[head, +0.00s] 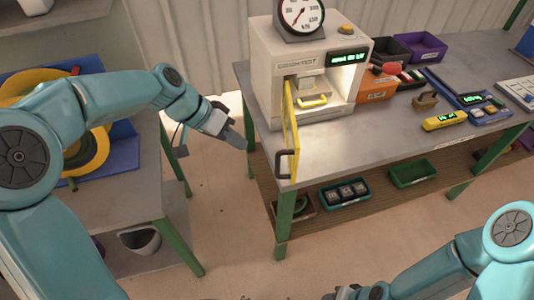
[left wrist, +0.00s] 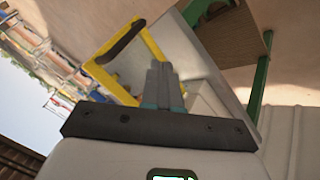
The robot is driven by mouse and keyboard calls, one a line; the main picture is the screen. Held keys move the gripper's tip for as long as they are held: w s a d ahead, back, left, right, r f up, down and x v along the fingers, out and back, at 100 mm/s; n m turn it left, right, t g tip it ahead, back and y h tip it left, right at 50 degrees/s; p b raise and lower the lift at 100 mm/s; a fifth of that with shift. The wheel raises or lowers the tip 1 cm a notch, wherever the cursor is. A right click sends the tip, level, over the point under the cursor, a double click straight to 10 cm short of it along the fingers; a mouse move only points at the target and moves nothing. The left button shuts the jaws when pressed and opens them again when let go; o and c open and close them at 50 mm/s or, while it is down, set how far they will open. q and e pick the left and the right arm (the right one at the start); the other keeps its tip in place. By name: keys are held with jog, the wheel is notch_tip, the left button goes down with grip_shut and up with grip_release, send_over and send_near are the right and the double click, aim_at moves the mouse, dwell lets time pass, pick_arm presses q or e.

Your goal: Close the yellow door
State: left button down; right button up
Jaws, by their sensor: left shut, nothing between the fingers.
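The yellow door (head: 291,128) is on the white press (head: 265,68). It stands open, swung out toward the front of the table, with a dark handle (head: 283,164) near its front edge. In the left wrist view the yellow door frame (left wrist: 102,73) and its dark handle (left wrist: 124,41) lie just beyond the fingers. My left gripper (head: 236,139) is shut and empty, to the left of the door and apart from it in the head view. It also shows in the left wrist view (left wrist: 160,72). My right gripper (head: 345,292) is only partly seen at the bottom edge; its fingers are unclear.
The press stands on a grey table (head: 350,145) with green legs. Orange (head: 375,90) and purple (head: 421,47) bins, a yellow meter (head: 444,121) and a blue-framed scale (head: 478,103) are to its right. A shelf below holds trays. Another table with yellow and blue equipment is at left.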

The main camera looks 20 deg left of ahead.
pick_arm(q)
jog(key=d+f+p, duration=0.2)
jog(key=d+f, duration=0.1)
jog(key=d, duration=0.3)
jog(key=shift+w+d+f, duration=0.2)
jog(key=shift+d+f, duration=0.15)
jog(key=shift+f, duration=0.05)
